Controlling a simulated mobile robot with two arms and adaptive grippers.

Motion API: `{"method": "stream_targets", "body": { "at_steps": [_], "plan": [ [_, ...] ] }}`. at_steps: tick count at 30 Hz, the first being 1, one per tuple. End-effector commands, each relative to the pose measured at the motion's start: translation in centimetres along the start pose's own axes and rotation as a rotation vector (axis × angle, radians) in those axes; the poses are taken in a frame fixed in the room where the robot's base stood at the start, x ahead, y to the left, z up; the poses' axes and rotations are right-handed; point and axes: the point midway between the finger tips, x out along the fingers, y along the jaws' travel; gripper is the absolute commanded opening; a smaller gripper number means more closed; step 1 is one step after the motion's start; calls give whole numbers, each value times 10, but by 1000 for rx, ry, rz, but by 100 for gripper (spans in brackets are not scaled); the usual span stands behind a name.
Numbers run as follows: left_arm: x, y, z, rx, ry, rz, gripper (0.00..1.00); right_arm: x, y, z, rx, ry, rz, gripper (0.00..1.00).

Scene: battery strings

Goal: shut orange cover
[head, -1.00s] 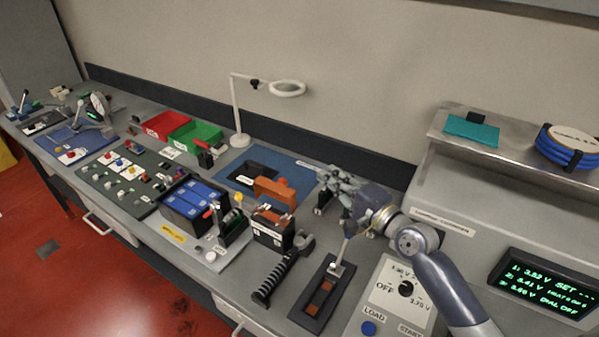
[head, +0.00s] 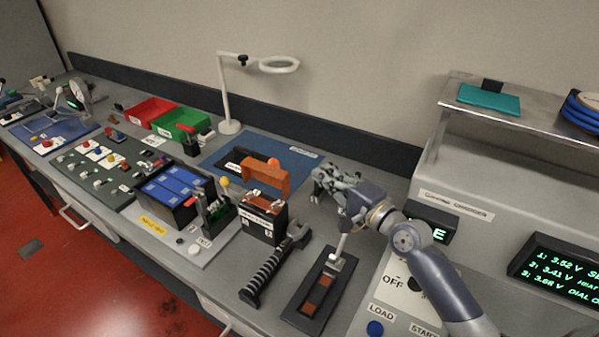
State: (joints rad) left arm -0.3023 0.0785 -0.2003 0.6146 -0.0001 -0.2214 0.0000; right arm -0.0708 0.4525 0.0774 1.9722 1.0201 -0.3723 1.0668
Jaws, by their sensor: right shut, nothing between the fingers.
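The orange cover (head: 266,173) stands raised over the back of a small black box (head: 262,228) with a white label, near the middle of the bench. It looks like an open hood, tilted up, with the metal terminals on the box top exposed below it. My right gripper (head: 319,181) is shut and empty, to the right of the cover and a little apart from it. Its arm comes in from the lower right. My left gripper is not in view.
A black ribbed handle tool (head: 266,277) and a dark tray with a lever (head: 313,293) lie in front. A black crate of blue cells (head: 172,188) is to the left. A white magnifier lamp (head: 229,100) stands behind. The charger console (head: 460,205) is at right.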

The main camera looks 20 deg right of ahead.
Motion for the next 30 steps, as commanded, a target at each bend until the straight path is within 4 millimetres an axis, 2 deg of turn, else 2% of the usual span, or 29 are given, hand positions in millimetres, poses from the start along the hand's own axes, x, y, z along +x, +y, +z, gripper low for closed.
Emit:
{"method": "stream_targets", "body": {
  "at_steps": [5, 19, 24, 30],
  "plan": [
    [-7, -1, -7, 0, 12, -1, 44, 18, -4, -1, 0, 1, -3, 0],
    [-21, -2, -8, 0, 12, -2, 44, 100, -4, 0, 1, 0, -2, 0],
    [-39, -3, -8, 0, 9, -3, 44, 91, -4, 22, 3, -1, 1, 0],
    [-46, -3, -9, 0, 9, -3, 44, 86, -3, 36, 1, 0, -1, 0]
  ]
}}
